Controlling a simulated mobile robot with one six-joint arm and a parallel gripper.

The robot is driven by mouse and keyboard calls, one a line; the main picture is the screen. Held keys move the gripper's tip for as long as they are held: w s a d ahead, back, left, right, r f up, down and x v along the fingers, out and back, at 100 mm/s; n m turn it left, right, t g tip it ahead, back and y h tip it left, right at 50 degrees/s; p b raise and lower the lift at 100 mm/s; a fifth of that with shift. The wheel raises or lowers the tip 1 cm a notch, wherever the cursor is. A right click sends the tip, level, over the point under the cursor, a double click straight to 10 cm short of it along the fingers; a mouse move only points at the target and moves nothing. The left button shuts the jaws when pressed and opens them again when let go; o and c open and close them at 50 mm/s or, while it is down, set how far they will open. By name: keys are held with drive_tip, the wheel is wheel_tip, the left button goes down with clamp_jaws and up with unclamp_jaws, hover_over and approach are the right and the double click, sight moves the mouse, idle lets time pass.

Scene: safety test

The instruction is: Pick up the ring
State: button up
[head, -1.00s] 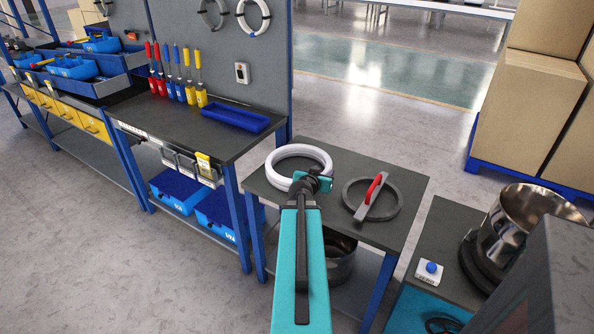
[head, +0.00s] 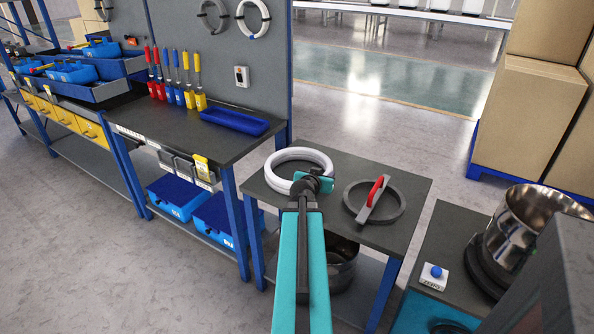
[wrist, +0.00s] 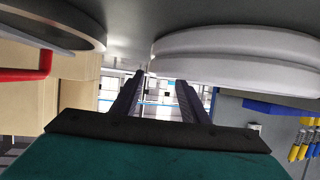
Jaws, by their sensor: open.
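A thick white ring (head: 300,152) lies flat on the small dark table (head: 415,188). In the wrist view the white ring (wrist: 240,68) fills the upper right and seems to have two stacked layers. A flat grey ring (head: 399,205) with a red handle (head: 376,190) on a bar lies to its right; the red handle (wrist: 30,74) shows at the left of the wrist view. My gripper (wrist: 162,88) is open and empty, its two dark fingers apart beside the white ring. In the head view my wrist covers the white ring's near right part and hides the fingertips.
A workbench with a blue tray (head: 234,120) and upright screwdrivers stands to the left. More rings (head: 253,17) hang on its back panel. A metal pot (head: 525,218) and a blue button (head: 436,271) are at the right. Cardboard boxes (head: 525,120) stand behind. A pot sits under the table.

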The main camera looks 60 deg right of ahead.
sight(326, 171)
drive_tip(key=shift+r+p+x, duration=0.25)
drive_tip(key=shift+p+x, duration=0.3)
drive_tip(key=shift+x, duration=2.15)
drive_tip(key=shift+s, duration=0.15)
clamp_jaws()
